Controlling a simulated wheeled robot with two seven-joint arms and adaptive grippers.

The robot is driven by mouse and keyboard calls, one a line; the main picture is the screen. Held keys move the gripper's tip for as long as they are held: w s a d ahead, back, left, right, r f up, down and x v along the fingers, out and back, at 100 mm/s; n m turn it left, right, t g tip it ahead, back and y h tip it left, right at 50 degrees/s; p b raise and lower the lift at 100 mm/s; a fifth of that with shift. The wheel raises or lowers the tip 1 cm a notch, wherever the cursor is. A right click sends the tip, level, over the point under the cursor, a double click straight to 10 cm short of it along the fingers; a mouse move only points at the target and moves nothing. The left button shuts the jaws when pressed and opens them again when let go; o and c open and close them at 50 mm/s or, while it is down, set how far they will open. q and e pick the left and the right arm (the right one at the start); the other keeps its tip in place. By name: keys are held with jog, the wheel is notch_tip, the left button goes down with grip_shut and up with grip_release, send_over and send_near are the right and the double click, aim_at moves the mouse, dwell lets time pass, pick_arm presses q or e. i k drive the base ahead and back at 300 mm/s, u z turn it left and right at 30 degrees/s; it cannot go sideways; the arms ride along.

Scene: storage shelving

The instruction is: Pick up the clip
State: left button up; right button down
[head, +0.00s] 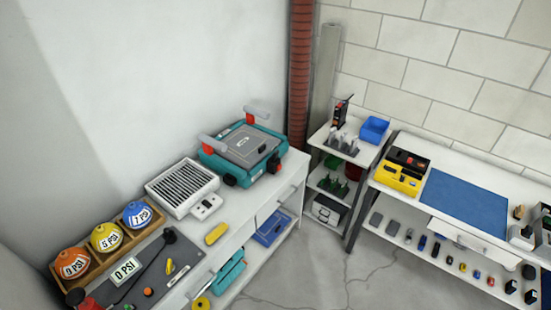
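I cannot make out for certain which item is the clip. A small rounded yellow object (216,233) lies flat on the white bench (240,212) at the left, in front of a grey slatted unit. Smaller yellow and orange pieces lie on the dark panel (150,262) nearer to me, too small to identify. Several small items also lie on the lower shelf (400,238) of the right bench. Neither of my grippers shows in the head view.
A teal case (243,153) stands at the back of the left bench. Colored domes (105,236) sit in a wooden rack. A small shelf (345,150) stands in the corner. A blue mat (464,203) covers part of the right bench. The grey floor (330,275) between is clear.

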aim_at(276, 155)
jog(key=u, duration=0.05)
jog(key=i, duration=1.1)
jog(key=u, duration=0.2)
